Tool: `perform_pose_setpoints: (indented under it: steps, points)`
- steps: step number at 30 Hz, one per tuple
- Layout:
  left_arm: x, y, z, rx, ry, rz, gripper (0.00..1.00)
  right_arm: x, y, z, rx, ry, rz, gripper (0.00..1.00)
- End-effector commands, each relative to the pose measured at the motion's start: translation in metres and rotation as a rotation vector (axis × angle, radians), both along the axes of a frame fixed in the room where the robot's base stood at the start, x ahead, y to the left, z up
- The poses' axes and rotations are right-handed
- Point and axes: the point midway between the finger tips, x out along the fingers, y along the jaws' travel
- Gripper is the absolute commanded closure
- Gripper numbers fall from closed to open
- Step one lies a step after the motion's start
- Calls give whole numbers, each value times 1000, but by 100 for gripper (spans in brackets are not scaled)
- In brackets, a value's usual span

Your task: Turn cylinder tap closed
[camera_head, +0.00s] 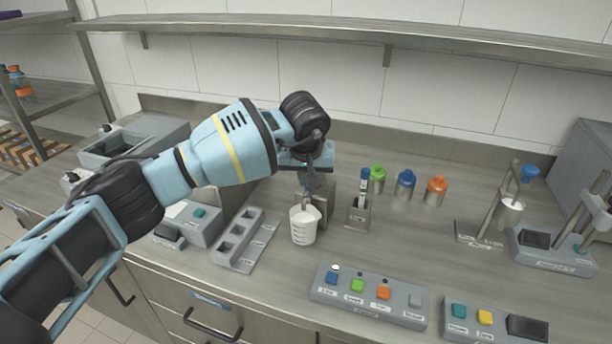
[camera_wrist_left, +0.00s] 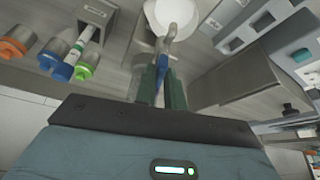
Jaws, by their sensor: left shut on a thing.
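My left gripper (camera_head: 307,180) is at the filler behind the white cup, with its arm coming in from the left. In the left wrist view its fingers (camera_wrist_left: 160,88) are shut on the slim blue tap handle (camera_wrist_left: 160,80). A curved metal spout (camera_wrist_left: 168,42) rises beyond the fingertips. The white cup (camera_head: 303,230) with graduation marks stands upright under the filler; its pale round opening also shows in the left wrist view (camera_wrist_left: 172,12). The gripper and wrist hide much of the tap in the head view. My right gripper is not in view.
A grey slotted rack (camera_head: 243,238) lies left of the cup. A blue-capped tube stands in a holder (camera_head: 358,214) to the right, near green, blue and orange-capped jars (camera_head: 405,184). A button panel (camera_head: 368,298) is in front. A shelf (camera_head: 400,32) runs above along the wall.

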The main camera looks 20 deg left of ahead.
Motion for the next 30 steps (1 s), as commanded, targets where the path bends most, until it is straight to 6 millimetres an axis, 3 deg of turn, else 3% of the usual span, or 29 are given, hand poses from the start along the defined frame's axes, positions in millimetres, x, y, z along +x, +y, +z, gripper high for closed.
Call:
perform_pose_setpoints:
  steps: [12, 30]
  points:
    - [2, -5, 1, 2, -2, 390, 100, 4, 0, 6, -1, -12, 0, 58]
    - [5, -7, -2, 1, 2, 829, 100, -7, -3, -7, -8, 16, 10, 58]
